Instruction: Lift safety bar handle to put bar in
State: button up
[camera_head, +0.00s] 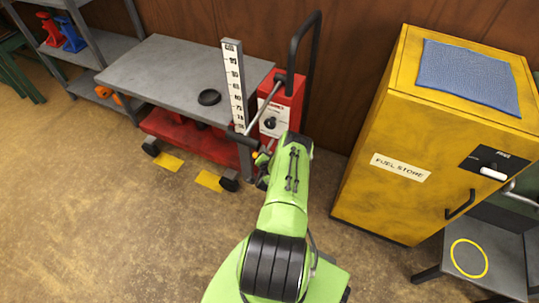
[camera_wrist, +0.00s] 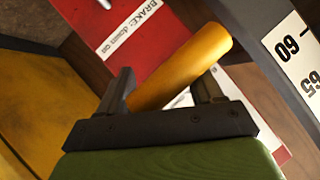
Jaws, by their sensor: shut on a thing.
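The safety bar handle appears to be the orange-yellow cylindrical grip (camera_wrist: 195,58) in the wrist view. It lies slantwise between the two dark fingers of my gripper (camera_wrist: 165,84), which is shut on it. In the head view my gripper (camera_head: 262,168) is low beside the lift's red unit (camera_head: 283,97), and my green arm hides most of the grip. The lift (camera_head: 180,70) is a grey platform over a red base. The safety bar itself cannot be made out.
A white height scale (camera_head: 234,85) stands at the platform's right end. A metal lever with a black end (camera_head: 237,132) and a tall black handle (camera_head: 317,40) are close to my gripper. A yellow fuel cabinet (camera_head: 400,125) stands right; floor at left front is clear.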

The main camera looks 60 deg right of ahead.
jog(key=shift+w+a, duration=0.4)
jog(key=shift+w, duration=0.05)
jog(key=o, duration=1.4)
jog(key=shift+a, duration=0.1)
jog(key=shift+o, duration=0.8)
jog(key=shift+s, duration=0.1)
jog(key=p+v, duration=0.5)
jog(key=v, duration=1)
jog(key=shift+s+r+p, duration=0.2)
jog(key=shift+r+p, duration=0.05)
jog(key=shift+p, duration=0.05)
jog(key=shift+a, duration=0.1)
